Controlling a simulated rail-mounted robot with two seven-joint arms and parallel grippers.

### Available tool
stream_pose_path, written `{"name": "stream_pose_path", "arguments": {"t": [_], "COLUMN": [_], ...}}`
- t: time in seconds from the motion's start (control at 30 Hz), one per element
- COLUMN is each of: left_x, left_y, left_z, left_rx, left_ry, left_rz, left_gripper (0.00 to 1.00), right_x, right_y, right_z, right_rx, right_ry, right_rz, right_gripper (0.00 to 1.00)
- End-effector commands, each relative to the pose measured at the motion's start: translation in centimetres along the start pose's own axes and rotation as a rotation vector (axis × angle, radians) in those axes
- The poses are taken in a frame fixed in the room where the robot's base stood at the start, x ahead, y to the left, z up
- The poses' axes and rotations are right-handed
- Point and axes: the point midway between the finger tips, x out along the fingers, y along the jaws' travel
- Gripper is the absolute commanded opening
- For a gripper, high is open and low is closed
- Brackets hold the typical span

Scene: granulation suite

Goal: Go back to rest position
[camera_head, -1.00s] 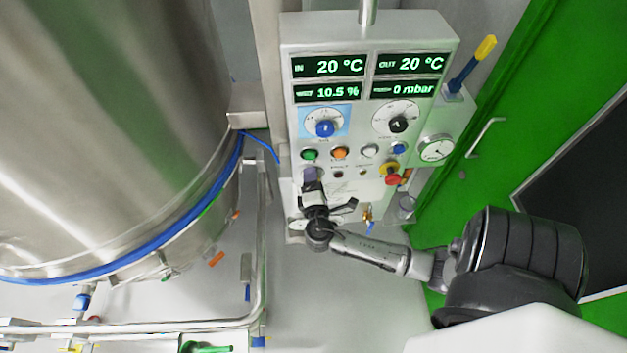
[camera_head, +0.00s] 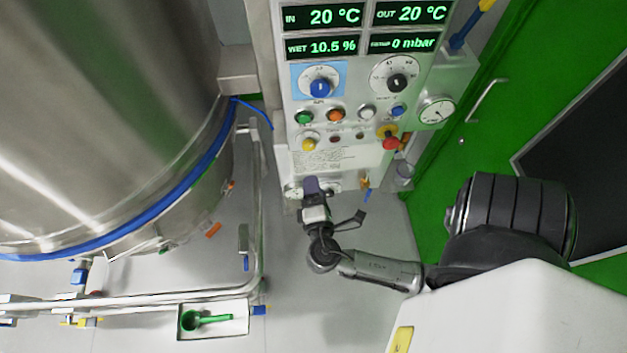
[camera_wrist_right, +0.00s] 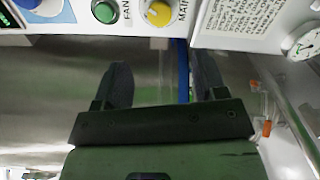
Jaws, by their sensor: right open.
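My right gripper (camera_head: 312,188) is in front of the lower edge of the control panel (camera_head: 338,160) in the head view. Its arm comes in from the lower right. In the right wrist view the two dark fingers (camera_wrist_right: 163,82) stand apart with nothing held between them. The panel's lower edge, with a green button (camera_wrist_right: 105,11) and a yellow button (camera_wrist_right: 158,13), lies beyond the fingertips there. The gripper looks clear of both buttons. My left gripper is not in view.
A large steel vessel (camera_head: 100,110) fills the left. A rail frame (camera_head: 258,200) runs beside and below it, with a green scoop (camera_head: 205,320) on a tray (camera_head: 240,327). A gauge (camera_head: 436,111) and a green door (camera_head: 500,125) are to the right. Floor between frame and arm is clear.

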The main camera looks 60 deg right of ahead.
Motion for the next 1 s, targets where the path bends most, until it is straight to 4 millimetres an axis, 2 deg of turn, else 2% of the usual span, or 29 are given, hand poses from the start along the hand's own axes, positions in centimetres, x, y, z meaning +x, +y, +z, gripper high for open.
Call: {"name": "stream_pose_path", "arguments": {"t": [0.83,0.87,1.0], "left_x": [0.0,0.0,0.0], "left_y": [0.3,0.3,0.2], "left_z": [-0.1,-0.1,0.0], "left_rx": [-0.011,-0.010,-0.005], "left_ry": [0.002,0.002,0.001], "left_rz": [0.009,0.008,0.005], "left_gripper": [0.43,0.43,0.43], "right_x": [-0.2,-0.2,-0.5], "right_y": [0.0,-0.1,-2.7], "right_z": [0.1,0.2,0.4], "right_rx": [0.036,0.059,0.212], "right_ry": [-0.005,-0.016,-0.037], "right_rz": [-0.001,-0.006,-0.186], "right_gripper": [0.66,0.66,0.66]}}
